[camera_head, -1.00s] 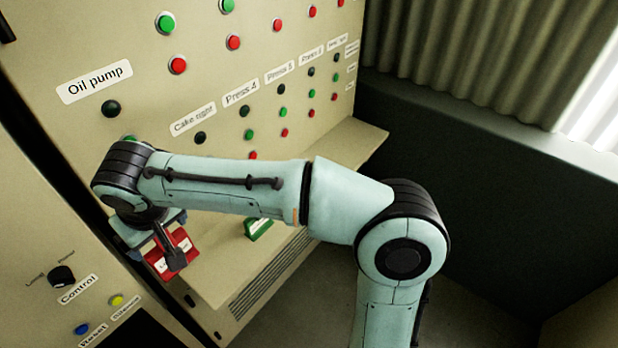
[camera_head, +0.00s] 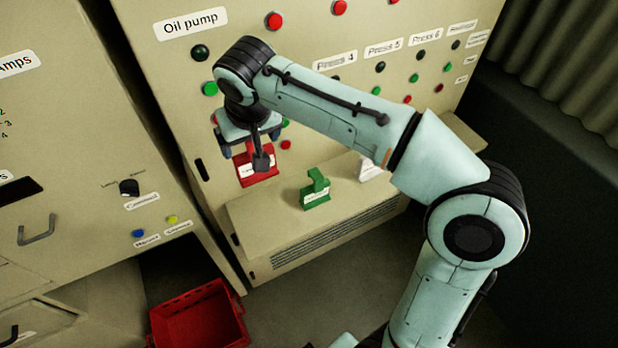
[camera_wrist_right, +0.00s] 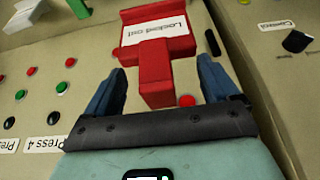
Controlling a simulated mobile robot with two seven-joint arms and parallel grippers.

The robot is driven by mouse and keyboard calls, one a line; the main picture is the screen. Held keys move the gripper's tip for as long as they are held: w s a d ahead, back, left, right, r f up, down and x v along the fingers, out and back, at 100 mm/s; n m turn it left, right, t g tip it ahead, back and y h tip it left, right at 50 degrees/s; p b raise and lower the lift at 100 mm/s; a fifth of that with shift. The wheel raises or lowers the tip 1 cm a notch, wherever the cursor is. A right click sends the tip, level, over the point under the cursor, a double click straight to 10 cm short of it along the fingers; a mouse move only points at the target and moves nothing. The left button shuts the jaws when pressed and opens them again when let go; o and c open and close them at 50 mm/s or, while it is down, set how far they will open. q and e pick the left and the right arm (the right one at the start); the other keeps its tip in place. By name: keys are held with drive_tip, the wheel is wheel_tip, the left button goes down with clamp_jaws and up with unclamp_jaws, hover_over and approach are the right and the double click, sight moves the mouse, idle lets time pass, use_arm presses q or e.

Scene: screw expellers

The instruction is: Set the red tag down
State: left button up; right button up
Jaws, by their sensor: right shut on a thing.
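The red tag (camera_head: 257,168) has a white label and is in my right gripper (camera_head: 250,152), at the left end of the panel's ledge. In the right wrist view the tag (camera_wrist_right: 155,62) reads "Locked out", and its stem points in between the two blue fingers of the right gripper (camera_wrist_right: 163,80). Whether the tag's base touches the ledge cannot be told. My left gripper is in neither view.
A green tag (camera_head: 315,192) and a white tag (camera_head: 369,170) stand on the ledge (camera_head: 285,226). A red crate (camera_head: 200,318) is on the floor below, left. Buttons line the panel behind. The ledge's front left is bare.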

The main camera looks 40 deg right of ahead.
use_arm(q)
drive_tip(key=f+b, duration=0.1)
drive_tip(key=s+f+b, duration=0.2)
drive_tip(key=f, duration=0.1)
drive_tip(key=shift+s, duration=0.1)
use_arm(e)
wheel_tip(320, 180, down, 20)
use_arm(q)
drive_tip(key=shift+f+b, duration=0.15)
drive_tip(key=shift+b, duration=0.15)
use_arm(e)
drive_tip(key=shift+f, duration=0.1)
drive_tip(key=shift+f, duration=0.15)
drive_tip(key=o, duration=1.1)
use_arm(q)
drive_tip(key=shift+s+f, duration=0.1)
